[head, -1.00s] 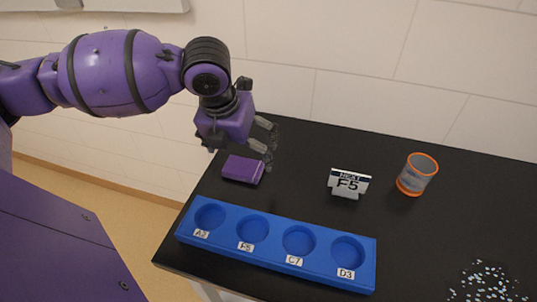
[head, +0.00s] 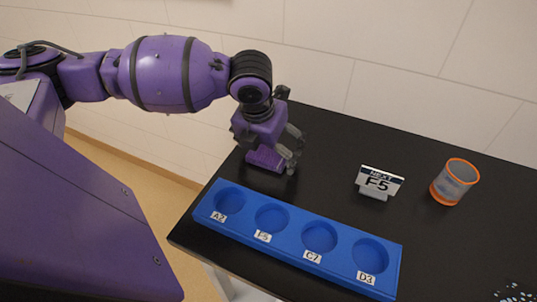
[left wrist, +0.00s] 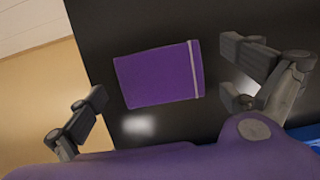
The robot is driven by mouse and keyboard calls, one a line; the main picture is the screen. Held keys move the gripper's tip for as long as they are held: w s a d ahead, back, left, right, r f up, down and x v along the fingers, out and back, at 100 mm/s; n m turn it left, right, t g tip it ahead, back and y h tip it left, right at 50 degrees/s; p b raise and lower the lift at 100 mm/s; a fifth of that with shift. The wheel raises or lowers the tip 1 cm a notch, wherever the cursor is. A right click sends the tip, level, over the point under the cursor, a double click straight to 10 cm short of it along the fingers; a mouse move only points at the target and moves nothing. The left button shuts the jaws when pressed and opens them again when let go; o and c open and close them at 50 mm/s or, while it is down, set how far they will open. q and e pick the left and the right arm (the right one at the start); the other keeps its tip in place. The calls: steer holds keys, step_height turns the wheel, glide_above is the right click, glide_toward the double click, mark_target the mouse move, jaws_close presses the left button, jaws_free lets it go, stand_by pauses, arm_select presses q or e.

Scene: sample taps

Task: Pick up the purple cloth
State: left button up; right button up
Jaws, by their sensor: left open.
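The purple cloth (head: 266,159) lies folded on the black table, near its far left edge, behind the blue tray. In the left wrist view the cloth (left wrist: 158,77) is a flat purple rectangle with a pale stripe near its right end. My left gripper (head: 280,160) is over the cloth and hides part of it in the head view. In the left wrist view its two fingers (left wrist: 172,98) are spread wide, one to each side of the cloth, with nothing between them touching it. My right gripper is not in view.
The blue tray (head: 292,228) has round wells labelled A2, F5, C7 and D3. A sign reading "NEXT F5" (head: 380,184) and a clear cup with orange rims (head: 455,181) stand to the right. Pale bits (head: 515,293) lie at the lower right. The black table (head: 330,150) is clear around the sign.

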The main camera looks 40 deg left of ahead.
mark_target(270, 151)
arm_select(q)
steer(key=c, duration=1)
steer(key=shift+r, duration=0.4)
step_height(270, 151, up, 2)
steer(key=shift+w+r, duration=0.1)
steer(key=s+d+r, duration=0.2)
steer(key=d+r, duration=0.1)
steer(key=d, duration=0.1)
steer(key=s+d+r+p, duration=0.1)
steer(key=s+d+r, duration=0.2)
steer(key=s+d+r+p, duration=0.1)
steer(key=s+d+r, duration=0.2)
steer(key=d+r, duration=0.1)
steer(key=shift+d, duration=0.35)
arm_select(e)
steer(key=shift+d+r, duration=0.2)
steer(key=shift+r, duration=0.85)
arm_select(q)
steer(key=shift+w, duration=0.1)
